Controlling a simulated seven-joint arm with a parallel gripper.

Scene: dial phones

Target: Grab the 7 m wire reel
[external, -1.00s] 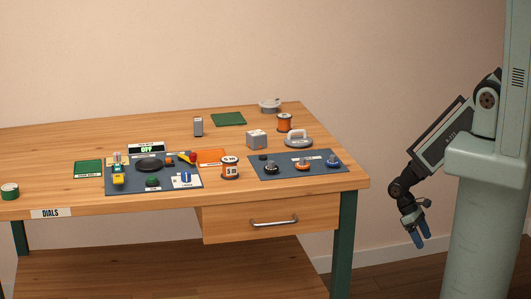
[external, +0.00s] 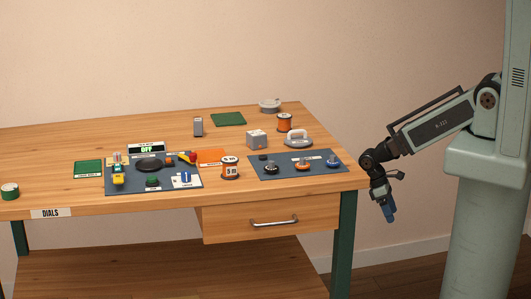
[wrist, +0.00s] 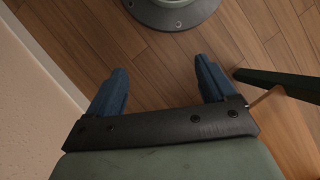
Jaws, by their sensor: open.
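No label reading 7 m is legible on any reel. One orange reel with a white label reading 5 m (external: 230,168) stands upright near the table's front, between the two blue-grey mats. Another orange reel (external: 284,123) stands upright at the back right; no label is readable on it. A green and white round item (external: 10,191), possibly a reel, is at the far left front edge. My gripper (external: 390,213) is open and empty, off the table's right end and below its top, pointing down. In the wrist view its blue fingers (wrist: 160,72) are apart over the wooden floor.
The left mat (external: 195,183) carries a dark dial and small parts; the right mat (external: 262,173) has several knobs. A grey cube (external: 256,139) and a handled grey weight (external: 298,139) stand near the back reel. The table (external: 110,207) has a drawer (external: 270,223) below. The left front top is mostly clear.

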